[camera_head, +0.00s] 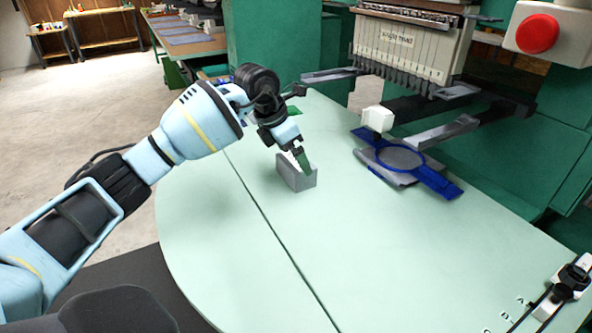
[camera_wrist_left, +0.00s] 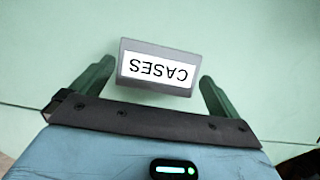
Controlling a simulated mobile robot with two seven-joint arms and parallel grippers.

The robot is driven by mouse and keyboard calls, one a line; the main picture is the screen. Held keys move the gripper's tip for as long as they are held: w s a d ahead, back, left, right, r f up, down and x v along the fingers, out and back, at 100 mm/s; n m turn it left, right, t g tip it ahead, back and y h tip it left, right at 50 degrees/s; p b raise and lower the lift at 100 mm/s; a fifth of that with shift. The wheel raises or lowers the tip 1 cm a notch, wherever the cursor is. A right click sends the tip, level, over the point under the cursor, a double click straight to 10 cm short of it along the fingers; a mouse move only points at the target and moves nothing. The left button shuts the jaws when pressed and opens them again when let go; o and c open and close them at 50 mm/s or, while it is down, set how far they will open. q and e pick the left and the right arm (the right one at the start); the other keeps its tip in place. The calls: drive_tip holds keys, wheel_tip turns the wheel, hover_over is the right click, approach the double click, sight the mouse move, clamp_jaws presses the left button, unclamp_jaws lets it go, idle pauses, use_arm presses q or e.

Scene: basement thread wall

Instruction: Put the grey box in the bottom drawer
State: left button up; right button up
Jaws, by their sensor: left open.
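The grey box (camera_head: 297,178) stands on the pale green table, left of the embroidery machine. In the left wrist view the box (camera_wrist_left: 158,55) shows a white label reading "CASES", upside down. My left gripper (camera_head: 297,160) is right at the box. In the wrist view its two green fingers (camera_wrist_left: 157,88) are spread, one on each side of the box, with a gap on both sides. I see no drawer in these views.
The pale green table (camera_head: 380,250) is mostly clear, with a dark seam running across it. A blue hoop (camera_head: 437,182) with grey cloth lies under the embroidery machine (camera_head: 410,50). A red button (camera_head: 537,33) is at the upper right. Open floor (camera_head: 110,110) lies to the left.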

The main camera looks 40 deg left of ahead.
sight(295, 160)
use_arm(q)
drive_tip(key=b+x, duration=0.1)
drive_tip(key=x, duration=0.4)
drive_tip(key=shift+a, duration=0.1)
drive_tip(key=c, duration=0.7)
drive_tip(key=shift+r, duration=0.15)
drive_tip(key=shift+r, duration=0.6)
wheel_tip(295, 160, up, 2)
drive_tip(key=shift+r+p, duration=0.15)
drive_tip(key=shift+p, duration=0.3)
drive_tip(key=s+a, duration=0.3)
drive_tip(key=s, duration=0.1)
drive_tip(key=s+a, duration=0.3)
drive_tip(key=s, duration=0.1)
drive_tip(key=s+a+r, duration=0.1)
drive_tip(key=s+a, duration=0.2)
drive_tip(key=s, duration=0.1)
drive_tip(key=shift+s+a+r, duration=0.1)
drive_tip(key=shift+s+a, duration=0.25)
drive_tip(key=shift+a, duration=0.05)
